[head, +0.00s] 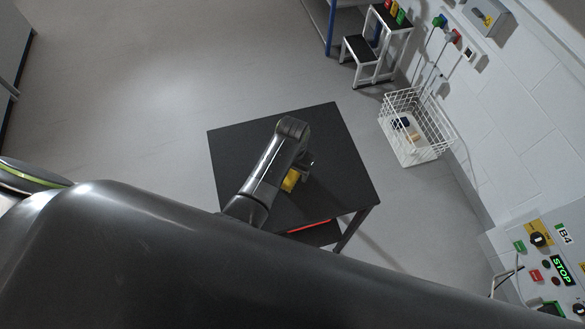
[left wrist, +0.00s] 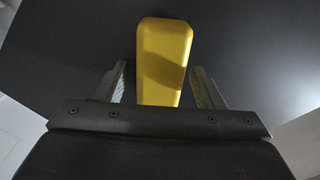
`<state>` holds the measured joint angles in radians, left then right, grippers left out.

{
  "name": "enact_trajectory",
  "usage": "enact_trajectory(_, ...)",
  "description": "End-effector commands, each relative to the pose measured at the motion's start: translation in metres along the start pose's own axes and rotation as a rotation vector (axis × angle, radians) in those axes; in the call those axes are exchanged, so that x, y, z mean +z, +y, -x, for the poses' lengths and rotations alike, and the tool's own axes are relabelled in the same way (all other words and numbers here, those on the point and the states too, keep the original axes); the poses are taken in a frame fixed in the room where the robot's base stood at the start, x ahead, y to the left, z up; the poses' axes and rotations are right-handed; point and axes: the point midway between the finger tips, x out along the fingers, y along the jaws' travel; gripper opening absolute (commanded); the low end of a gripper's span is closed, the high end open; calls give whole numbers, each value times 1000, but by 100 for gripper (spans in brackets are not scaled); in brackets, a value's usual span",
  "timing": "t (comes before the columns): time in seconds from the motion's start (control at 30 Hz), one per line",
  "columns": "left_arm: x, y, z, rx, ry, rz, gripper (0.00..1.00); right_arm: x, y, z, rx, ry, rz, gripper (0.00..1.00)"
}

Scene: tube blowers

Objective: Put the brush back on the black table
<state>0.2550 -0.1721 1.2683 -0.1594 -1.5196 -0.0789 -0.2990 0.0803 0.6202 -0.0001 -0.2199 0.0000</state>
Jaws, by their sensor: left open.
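The brush shows as a yellow block-like body (head: 290,182) over the top of the black table (head: 345,160). In the left wrist view the yellow brush (left wrist: 163,50) lies lengthwise between the two fingers, with a dark shadow across it. It appears to lie on the black tabletop (left wrist: 250,40). My left gripper (left wrist: 158,75) is open, with one finger on each side of the brush and a gap visible on both sides. In the head view my left gripper (head: 304,168) is partly hidden by its own arm. Any bristles are hidden. My right gripper is not seen.
A white wire basket (head: 415,125) with small items stands on the floor to the right. A white step stool (head: 372,50) is behind it. A control panel (head: 550,255) is at the lower right. Much of the black tabletop around the arm is bare.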

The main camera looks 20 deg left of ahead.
Motion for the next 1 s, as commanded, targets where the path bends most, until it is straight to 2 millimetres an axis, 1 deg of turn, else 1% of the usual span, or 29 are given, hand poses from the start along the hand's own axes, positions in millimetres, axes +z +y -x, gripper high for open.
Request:
enact_trajectory(0.03, 0, 0, 12, 0, 0, 0, 62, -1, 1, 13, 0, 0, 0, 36)
enact_trajectory(0.17, 0, 0, 27, 0, 0, 0, 62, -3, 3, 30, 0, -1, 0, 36)
enact_trajectory(0.33, 0, 0, 58, 0, 1, 1, 62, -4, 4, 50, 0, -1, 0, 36)
enact_trajectory(0.37, -1, 0, 58, 0, 4, 1, 62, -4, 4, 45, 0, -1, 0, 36)
enact_trajectory(0.4, -1, 0, 64, 0, 4, 1, 62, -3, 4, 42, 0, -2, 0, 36)
enact_trajectory(0.6, -1, 0, 93, -1, 4, 0, 62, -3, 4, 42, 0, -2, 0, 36)
enact_trajectory(0.7, -1, 0, 103, -1, 3, 0, 62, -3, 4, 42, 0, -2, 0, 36)
enact_trajectory(0.83, -1, 0, 108, 0, 1, 0, 62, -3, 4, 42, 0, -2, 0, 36)
enact_trajectory(1.0, -1, 0, 109, 0, 1, 0, 62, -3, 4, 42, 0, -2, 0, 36)
